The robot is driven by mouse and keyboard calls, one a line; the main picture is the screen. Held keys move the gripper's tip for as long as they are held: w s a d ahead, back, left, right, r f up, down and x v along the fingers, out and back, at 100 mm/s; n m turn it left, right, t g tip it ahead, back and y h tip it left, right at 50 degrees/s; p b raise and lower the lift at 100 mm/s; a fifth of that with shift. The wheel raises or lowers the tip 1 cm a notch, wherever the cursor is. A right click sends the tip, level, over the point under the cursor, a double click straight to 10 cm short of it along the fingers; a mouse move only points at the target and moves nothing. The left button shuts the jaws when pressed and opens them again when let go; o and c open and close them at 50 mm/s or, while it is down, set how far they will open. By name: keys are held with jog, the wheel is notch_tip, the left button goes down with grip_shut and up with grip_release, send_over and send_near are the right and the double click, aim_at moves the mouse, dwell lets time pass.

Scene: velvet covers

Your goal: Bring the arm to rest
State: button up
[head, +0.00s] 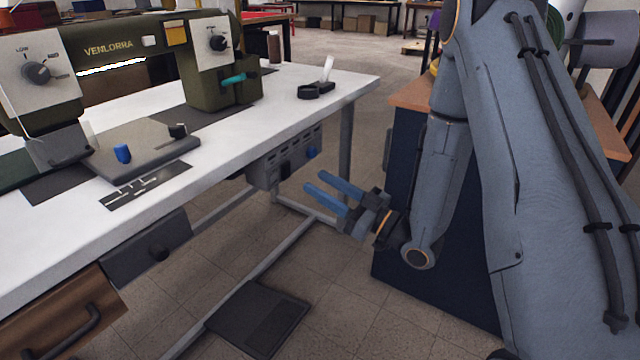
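My gripper (324,193) has two blue fingers, held apart with nothing between them. It points left and slightly up, at the end of my grey arm, which comes down from the right side of the head view. The gripper hangs over the tiled floor, to the right of the white sewing table (330,93) and lower in the picture than its top. The fingers appear clear of the table leg, though the exact gap is hard to tell.
An olive sewing machine (225,78) stands on the table. A control box (285,160) hangs under its edge, and a foot pedal (258,318) lies on the floor. A dark blue cabinet (400,270) with a wooden top stands behind my arm. Floor between table and cabinet is open.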

jog(key=w+a+f+g+h, duration=0.1)
jog(key=w+a+g+h, duration=0.1)
jog(key=w+h, duration=0.45)
jog(key=s+d+r+m+g+h, duration=0.1)
jog(key=s+r+m+g+h, duration=0.2)
jog(key=s, duration=0.8)
jog(key=s+d+r+m+g+h+p, duration=0.1)
jog(key=s+r+g+h, duration=0.2)
jog(key=s, duration=0.9)
jog(key=s+d+r+m+g+h, duration=0.25)
jog(key=s+g, duration=0.25)
jog(key=s, duration=0.6)
jog(key=d+r+m+h+p, duration=0.1)
jog(key=d+r+m+p, duration=0.3)
jog(key=d+r+p, duration=0.7)
notch_tip(320, 180, up, 2)
jog(key=p, duration=1)
jog(key=shift+s+r, duration=0.2)
jog(key=shift+s, duration=0.1)
